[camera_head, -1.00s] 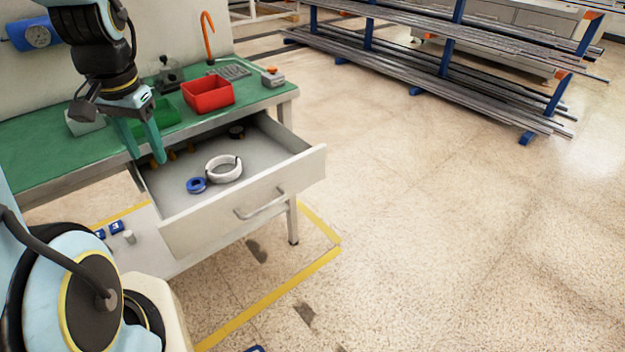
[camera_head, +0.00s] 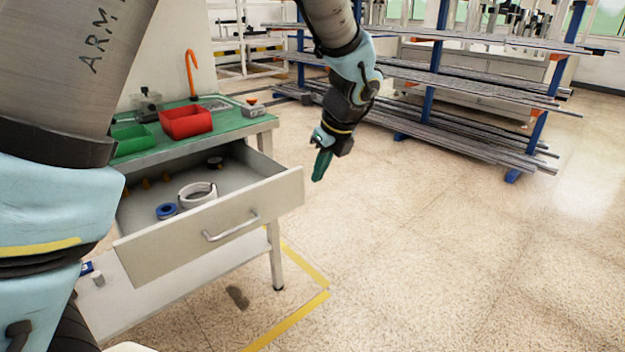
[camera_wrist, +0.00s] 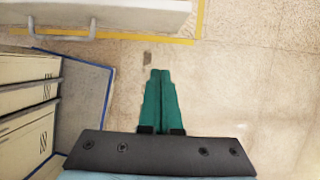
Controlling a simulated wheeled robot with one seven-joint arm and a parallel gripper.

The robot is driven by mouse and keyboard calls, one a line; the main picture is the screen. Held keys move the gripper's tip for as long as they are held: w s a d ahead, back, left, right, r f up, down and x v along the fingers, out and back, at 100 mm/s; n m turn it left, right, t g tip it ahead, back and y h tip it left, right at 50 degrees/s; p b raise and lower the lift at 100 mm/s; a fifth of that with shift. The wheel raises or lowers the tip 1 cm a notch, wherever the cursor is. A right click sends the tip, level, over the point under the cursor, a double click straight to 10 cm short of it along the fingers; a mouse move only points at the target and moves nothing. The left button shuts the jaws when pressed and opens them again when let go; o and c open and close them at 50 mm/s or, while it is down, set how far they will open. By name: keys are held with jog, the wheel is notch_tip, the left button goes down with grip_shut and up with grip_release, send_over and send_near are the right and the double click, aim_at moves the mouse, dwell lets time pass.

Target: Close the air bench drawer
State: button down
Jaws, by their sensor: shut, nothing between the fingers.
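The air bench drawer (camera_head: 205,228) is pulled out from under the green-topped bench (camera_head: 175,142). It has a pale front with a bar handle (camera_head: 232,226). Inside lie a white ring (camera_head: 197,195), a blue ring (camera_head: 166,211) and a few small items at the back. My gripper (camera_head: 318,176) is shut and empty, to the right of the drawer front and apart from it, fingers pointing down. In the wrist view the green fingers (camera_wrist: 160,75) are together over the floor. The pale drawer front (camera_wrist: 135,18) and its handle show at the top left there.
A red bin (camera_head: 187,121) and a green bin (camera_head: 132,140) stand on the bench. A rack of metal bars (camera_head: 450,120) stands at the back right. The floor before the drawer is open.

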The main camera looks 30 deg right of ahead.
aim_at(299, 188)
jog(key=w+f, duration=0.2)
jog(key=w+a+f, duration=0.1)
jog(key=f, duration=0.2)
jog(key=w+f+p, duration=0.1)
jog(key=w+f, duration=0.1)
jog(key=shift+w+a+f, duration=0.15)
jog(key=shift+w+f, duration=0.2)
jog(key=shift+f, duration=0.05)
jog(key=shift+w+a, duration=0.1)
jog(key=shift+w, duration=0.6)
jog(key=shift+w, duration=0.15)
